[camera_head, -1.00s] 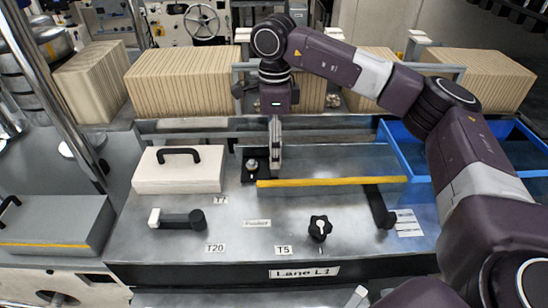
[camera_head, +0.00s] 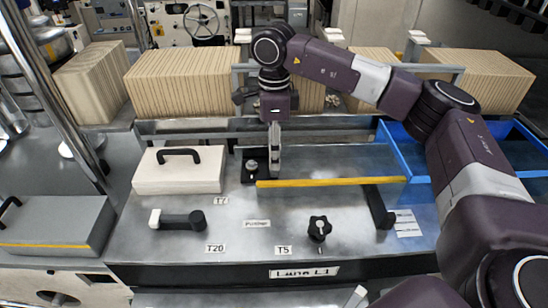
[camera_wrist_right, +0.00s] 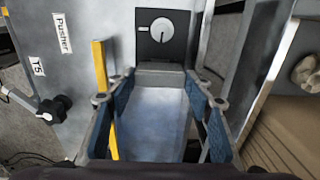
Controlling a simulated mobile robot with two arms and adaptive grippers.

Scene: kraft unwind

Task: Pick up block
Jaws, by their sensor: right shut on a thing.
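My right gripper (camera_head: 275,172) reaches down onto the table beside a black plate with a round knob (camera_head: 251,166). In the right wrist view its blue-padded fingers (camera_wrist_right: 160,112) stand on both sides of a smooth grey metal block (camera_wrist_right: 160,100) and are shut on it. The block's darker end faces the knob plate (camera_wrist_right: 162,35). In the head view the fingers and wrist largely hide the block, so I cannot tell its full outline or whether it is clear of the surface. My left gripper is not in view.
A yellow strip (camera_head: 330,182) runs along the front of the grey bed. A white box with a black handle (camera_head: 190,172) stands at left. A star knob (camera_head: 319,228) and a lever (camera_head: 178,219) are in front. A blue tray (camera_head: 415,165) lies right; ribbed tan stacks (camera_head: 180,85) stand behind.

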